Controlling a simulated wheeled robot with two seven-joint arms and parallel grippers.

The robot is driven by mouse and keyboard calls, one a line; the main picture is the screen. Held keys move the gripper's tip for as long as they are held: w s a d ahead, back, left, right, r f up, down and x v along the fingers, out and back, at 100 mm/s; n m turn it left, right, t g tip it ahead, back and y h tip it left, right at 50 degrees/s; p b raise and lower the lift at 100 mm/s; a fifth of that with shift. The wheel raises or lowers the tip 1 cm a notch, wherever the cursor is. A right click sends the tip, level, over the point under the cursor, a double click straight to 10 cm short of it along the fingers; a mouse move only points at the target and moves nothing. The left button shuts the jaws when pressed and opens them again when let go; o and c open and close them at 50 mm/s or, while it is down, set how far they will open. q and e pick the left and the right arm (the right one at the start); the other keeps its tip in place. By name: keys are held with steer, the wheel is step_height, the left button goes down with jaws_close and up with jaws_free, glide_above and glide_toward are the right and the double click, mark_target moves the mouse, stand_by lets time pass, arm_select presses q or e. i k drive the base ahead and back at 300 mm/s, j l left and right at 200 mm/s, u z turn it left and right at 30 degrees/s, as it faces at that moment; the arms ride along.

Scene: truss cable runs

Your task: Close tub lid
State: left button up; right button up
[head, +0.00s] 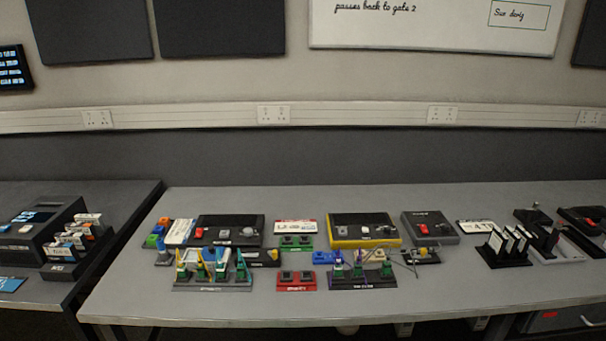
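No tub or tub lid can be made out for certain in the head view. Under the table's right end, a dark box front (565,318) with a small red mark shows, cut off by the picture's lower edge; I cannot tell whether it is a tub. Neither my left nor my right gripper is in view.
A long grey table (330,307) holds black cases, one yellow-edged (364,243), racks with green and yellow pieces (213,287), a red tray (295,289) and upright white cards (510,241). Another table stands left with a dark device (35,225). The front strip is clear.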

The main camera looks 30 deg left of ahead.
mark_target(210, 252)
steer(key=u, duration=1.65)
